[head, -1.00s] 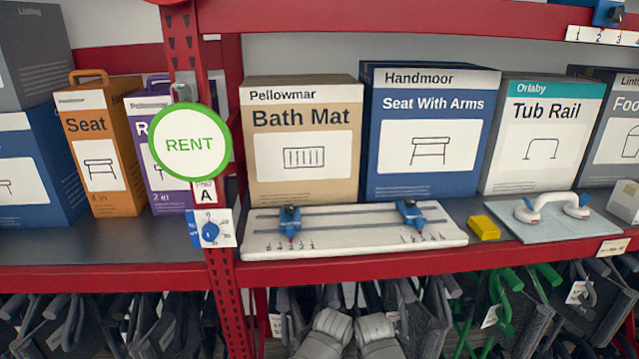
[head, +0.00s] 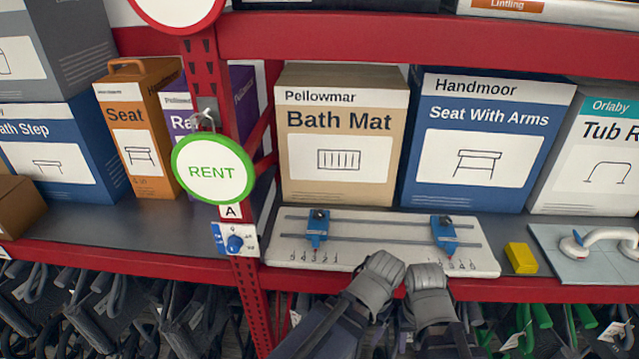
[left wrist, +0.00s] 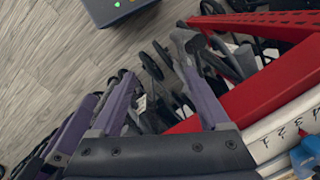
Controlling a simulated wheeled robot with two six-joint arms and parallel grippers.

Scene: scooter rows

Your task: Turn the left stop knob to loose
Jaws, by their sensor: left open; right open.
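A white board (head: 385,261) with two grey rails lies on the shelf. A blue left stop (head: 317,232) with a dark knob (head: 319,214) sits on the rails; the knob's setting is too small to read. A blue right stop (head: 443,236) sits farther right. My right gripper (head: 405,272) is open and empty at the board's front edge, between the two stops and apart from both. My left gripper (left wrist: 155,62) is open and empty in the left wrist view, with the board (left wrist: 272,135) and part of a blue stop (left wrist: 308,152) at the right.
A yellow block (head: 521,258) and a pale panel with a white handle (head: 600,241) lie right of the board. Boxes, including Bath Mat (head: 337,150), stand behind. Dark frames hang below.

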